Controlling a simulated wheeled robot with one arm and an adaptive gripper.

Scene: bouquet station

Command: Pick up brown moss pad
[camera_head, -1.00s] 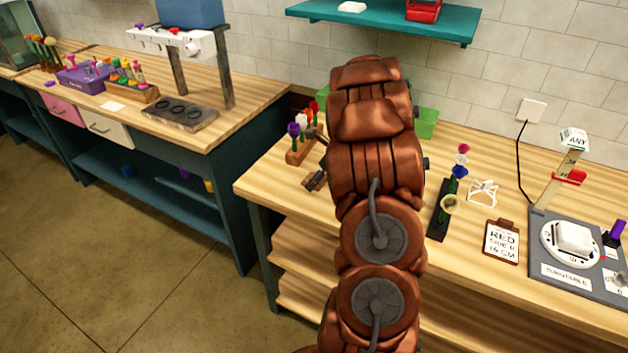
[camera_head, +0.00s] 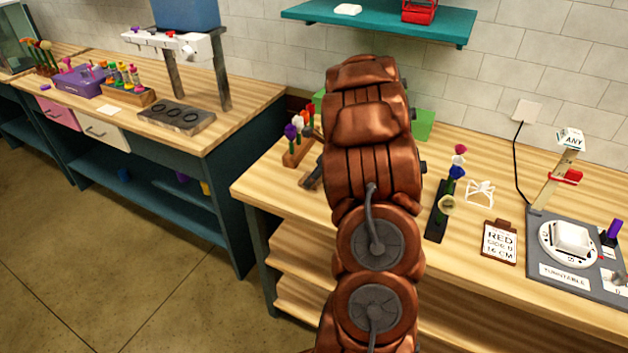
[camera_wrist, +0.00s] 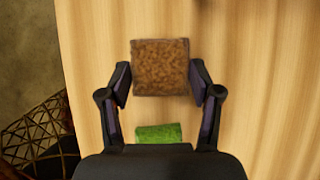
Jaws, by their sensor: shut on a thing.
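The brown moss pad (camera_wrist: 160,67) is a square, rough brown block in the upper middle of the wrist view. My gripper (camera_wrist: 160,80) is shut on it, with a dark finger against its left side and another against its right. In the head view the pad is hidden behind my arm, and only a small part of my gripper (camera_head: 312,178) shows left of the arm. I cannot tell how far the pad is above the table.
A small green pad (camera_wrist: 159,133) lies near the gripper's palm. In the head view, a flower rack (camera_head: 298,152) stands left of my arm. A dark flower stand (camera_head: 437,222), a clipboard (camera_head: 499,243) and a turntable (camera_head: 569,243) are on the right. A teal shelf (camera_head: 376,22) hangs above.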

